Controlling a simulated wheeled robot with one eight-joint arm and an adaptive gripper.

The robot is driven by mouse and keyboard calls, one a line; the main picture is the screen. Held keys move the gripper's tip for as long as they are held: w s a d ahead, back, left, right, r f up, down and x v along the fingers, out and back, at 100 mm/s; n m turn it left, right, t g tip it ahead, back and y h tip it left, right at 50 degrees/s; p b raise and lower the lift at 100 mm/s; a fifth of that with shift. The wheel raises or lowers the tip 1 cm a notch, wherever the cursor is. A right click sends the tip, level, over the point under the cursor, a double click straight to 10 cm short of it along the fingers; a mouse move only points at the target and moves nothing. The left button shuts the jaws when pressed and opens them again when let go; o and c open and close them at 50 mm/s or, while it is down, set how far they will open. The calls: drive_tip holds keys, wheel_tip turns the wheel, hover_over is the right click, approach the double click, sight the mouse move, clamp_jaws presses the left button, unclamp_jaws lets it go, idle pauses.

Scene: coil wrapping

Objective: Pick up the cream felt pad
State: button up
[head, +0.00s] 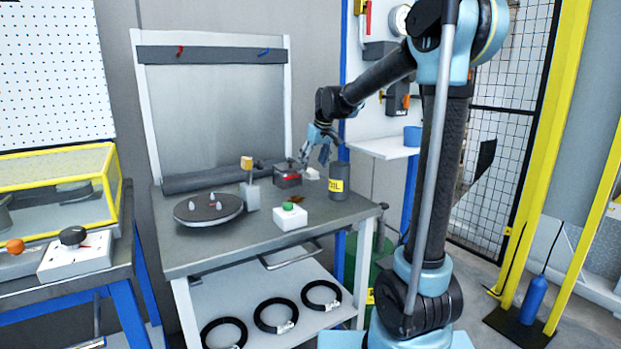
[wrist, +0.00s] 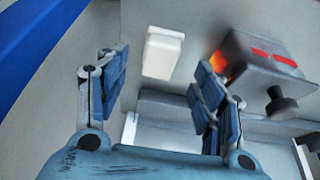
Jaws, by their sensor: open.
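The cream felt pad (head: 311,173) is a small pale block near the back right of the grey worktable. In the wrist view the pad (wrist: 163,52) lies flat on the surface, beyond and between my finger tips. My gripper (head: 316,157) is open and empty, pointing down above the pad. In the wrist view my gripper (wrist: 162,68) has its blue-grey fingers spread to either side of the pad, with no visible contact. The pad is fully visible there.
A dark box with red marks (head: 289,179) stands just left of the pad, close to one finger in the wrist view (wrist: 262,62). A dark can with a yellow label (head: 338,184) stands close right. A green-button box (head: 290,217) and turntable (head: 208,208) are nearer the front.

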sight(311, 170)
drive_tip(key=shift+x, duration=1.95)
drive_tip(key=shift+w, duration=0.15)
drive_tip(key=shift+r, duration=0.1)
drive_tip(key=c, duration=1.2)
drive_tip(key=shift+r, duration=0.1)
wheel_tip(311, 170, up, 10)
